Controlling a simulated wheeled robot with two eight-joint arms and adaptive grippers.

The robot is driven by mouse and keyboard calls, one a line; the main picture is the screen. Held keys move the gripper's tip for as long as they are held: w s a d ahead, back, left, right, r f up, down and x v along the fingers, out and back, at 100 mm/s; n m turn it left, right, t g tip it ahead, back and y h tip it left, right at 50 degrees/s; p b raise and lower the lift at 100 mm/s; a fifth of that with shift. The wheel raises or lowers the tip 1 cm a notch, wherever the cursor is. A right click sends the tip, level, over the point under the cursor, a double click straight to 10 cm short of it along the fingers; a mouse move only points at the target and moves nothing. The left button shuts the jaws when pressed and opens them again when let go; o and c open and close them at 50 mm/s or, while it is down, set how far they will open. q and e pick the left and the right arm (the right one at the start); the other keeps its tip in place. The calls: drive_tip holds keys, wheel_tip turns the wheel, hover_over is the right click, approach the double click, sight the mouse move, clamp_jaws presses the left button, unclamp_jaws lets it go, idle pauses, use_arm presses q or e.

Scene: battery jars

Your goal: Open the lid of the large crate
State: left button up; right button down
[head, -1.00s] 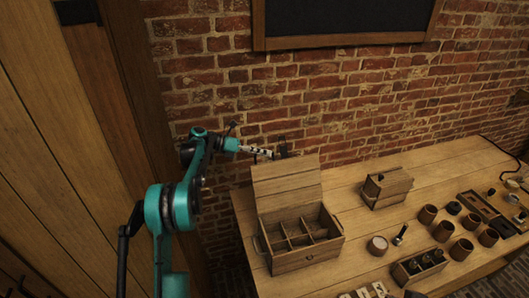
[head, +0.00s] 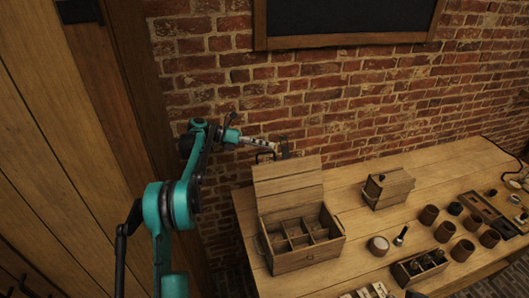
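The large crate (head: 308,257) stands at the left end of the wooden table. Its lid (head: 288,187) is raised and stands up at the back, so the divided compartments inside show. My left gripper (head: 284,150) is above and behind the raised lid, near the brick wall, apart from the lid as far as I can see. Its fingers are small and dark here, so I cannot tell whether they are open or shut. My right gripper is not in view.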

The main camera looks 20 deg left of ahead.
use_arm(q)
wheel_tip(320, 180, up, 7)
drive_tip(key=shift+f, duration=0.2)
idle(0.3)
drive_tip(key=shift+s+d, duration=0.2)
drive_tip(key=shift+d, duration=0.2)
drive_tip(key=s+d+f+m+y+b, duration=0.2)
drive_tip(key=s+d+m+y, duration=0.25)
drive_tip(key=s+m, duration=0.35)
drive_tip(key=s+d+f+m+y+b, duration=0.25)
drive_tip(key=s+d+m, duration=0.3)
drive_tip(key=s, duration=0.35)
drive_tip(key=s+f+m+y+b, duration=0.1)
drive_tip(key=s+f+m+y, duration=0.2)
drive_tip(key=s+f+m, duration=0.4)
drive_tip(key=s+a+f+m+t+y+b, duration=0.1)
drive_tip(key=s+f+m+y, duration=0.2)
drive_tip(key=s+f+m, duration=0.5)
drive_tip(key=s+m, duration=0.2)
drive_tip(key=s, duration=0.6)
drive_tip(key=shift+t+y, duration=0.3)
